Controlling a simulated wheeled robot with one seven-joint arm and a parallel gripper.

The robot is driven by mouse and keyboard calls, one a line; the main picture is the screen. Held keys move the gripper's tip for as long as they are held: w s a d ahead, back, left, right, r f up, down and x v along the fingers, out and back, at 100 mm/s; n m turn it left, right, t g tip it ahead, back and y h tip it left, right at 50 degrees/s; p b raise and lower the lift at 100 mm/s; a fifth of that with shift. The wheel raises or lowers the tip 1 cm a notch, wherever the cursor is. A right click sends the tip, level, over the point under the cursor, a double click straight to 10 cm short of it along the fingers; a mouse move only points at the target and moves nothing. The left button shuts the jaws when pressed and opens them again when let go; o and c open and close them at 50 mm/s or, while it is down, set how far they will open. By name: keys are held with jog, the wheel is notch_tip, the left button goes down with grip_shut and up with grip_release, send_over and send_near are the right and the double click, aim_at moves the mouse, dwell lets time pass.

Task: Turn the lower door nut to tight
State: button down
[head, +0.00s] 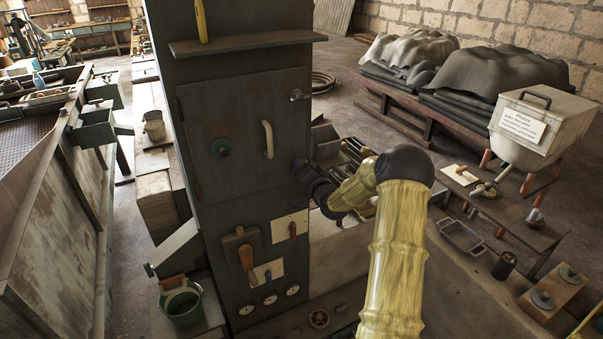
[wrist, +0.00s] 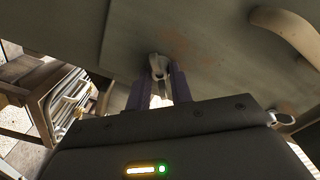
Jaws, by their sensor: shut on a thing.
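The cabinet door (head: 225,130) is a dark panel with a pale curved handle (head: 268,139), and it looks closed. The upper door nut (head: 298,95), a pale wing-shaped piece, sits at the door's right edge. My gripper (head: 301,165) is at the same edge lower down and hides the lower door nut in the head view. In the wrist view the lower door nut (wrist: 158,66) is a pale metal piece between the two purple fingers of my gripper (wrist: 160,88), which is shut on it. The upper nut (wrist: 282,118) also shows at the right there.
A shelf (head: 248,43) juts out above the door. Levers (head: 246,257) and gauges (head: 270,299) are on the panel below. A workbench (head: 505,210) with a pale bin (head: 543,125) stands at right. A green bucket (head: 182,304) is at lower left.

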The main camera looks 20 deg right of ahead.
jog(key=shift+d+f+m+b, duration=0.1)
jog(key=shift+m+b, duration=0.95)
jog(key=shift+m, duration=2.85)
jog(key=c, duration=1.3)
grip_release()
jog(key=shift+o, duration=0.2)
jog(key=shift+s, duration=0.1)
jog(key=s+b, duration=0.4)
jog(key=s, duration=1.3)
jog(key=shift+s, duration=0.15)
